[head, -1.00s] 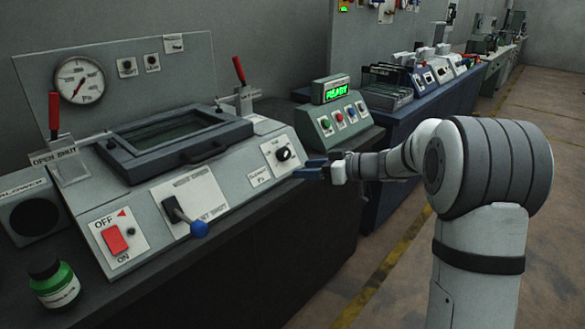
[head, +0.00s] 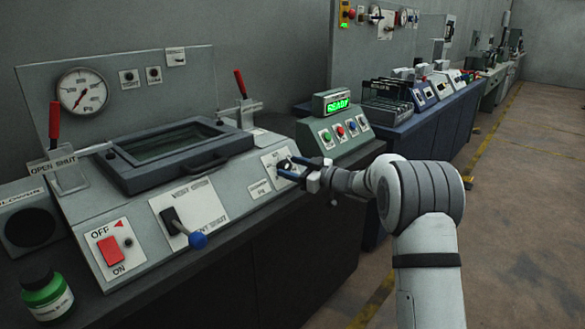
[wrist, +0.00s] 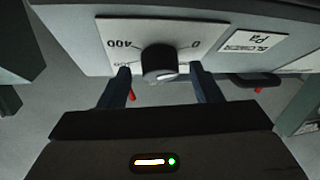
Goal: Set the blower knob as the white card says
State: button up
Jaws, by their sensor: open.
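The blower knob (wrist: 159,63) is a dark round knob on a white dial plate with marks reading 0 and 400. In the wrist view it sits between the two open fingers of my gripper (wrist: 162,82), apart from both as far as I can see. In the head view my gripper (head: 286,170) is at the knob's plate and partly hides the knob. A white card (wrist: 254,42) beside the dial carries print that looks like "Pa"; its number is not readable. The card also shows in the head view (head: 259,189), left of the gripper.
A lever with a blue ball (head: 197,240) and a red switch (head: 110,251) are on the same sloped panel. A lidded frame (head: 180,155) lies above them. A box with a green READY display (head: 337,104) stands to the right. The floor at right is clear.

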jog(key=shift+c, duration=0.2)
jog(key=c, duration=0.9)
jog(key=shift+c, duration=0.2)
jog(key=shift+f+b, duration=0.2)
jog(key=shift+b, duration=0.55)
